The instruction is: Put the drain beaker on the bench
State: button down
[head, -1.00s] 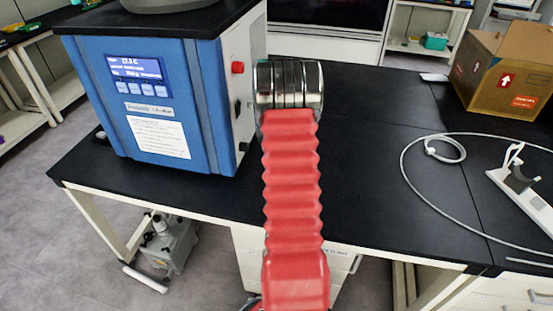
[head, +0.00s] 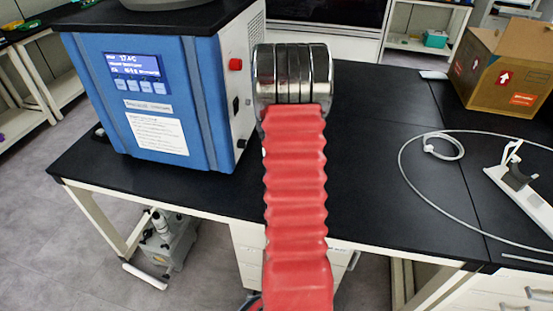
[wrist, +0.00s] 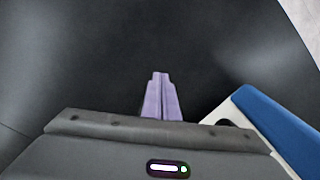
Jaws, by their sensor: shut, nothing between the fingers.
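The drain beaker is not visible in either view. The black bench (head: 400,185) spans the middle of the head view. Its dark top (wrist: 90,70) also fills most of the wrist view. My gripper (wrist: 160,76) points out over the bare bench top, with its two purple fingers together and nothing between them. The head view does not show my gripper; my red arm covers part of the bench there.
A blue freeze dryer (head: 195,100) stands on the bench's left; its blue and white side (wrist: 265,130) is right of my gripper in the wrist view. A cable (head: 408,185), a white stand (head: 525,195) and a cardboard box (head: 500,75) occupy the right.

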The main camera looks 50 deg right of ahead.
notch_tip(320, 180, up, 6)
jog(key=shift+f, duration=0.1)
jog(key=shift+w+a, duration=0.1)
jog(key=shift+a, duration=0.05)
jog(key=w+a+r+n+t, duration=0.1)
jog(key=a+r, duration=0.3)
jog(key=a, duration=0.4)
jog(key=w+a+r+n+h, duration=0.1)
jog(key=a+r, duration=0.4)
jog(key=a, duration=0.3)
jog(key=w+a+r+n+t, duration=0.1)
jog(key=a+r, duration=0.3)
jog(key=a, duration=0.4)
jog(key=s+a+n+t, duration=0.1)
jog(key=s+a+n, duration=0.1)
jog(key=s+a, duration=0.5)
jog(key=s+a+r+n+t+y, duration=0.1)
jog(key=s+a, duration=0.6)
jog(key=a, duration=0.8)
jog(key=shift+a+r+n+t, duration=0.15)
jog(key=shift+r+n+t, duration=0.05)
jog(key=shift+n+t, duration=0.55)
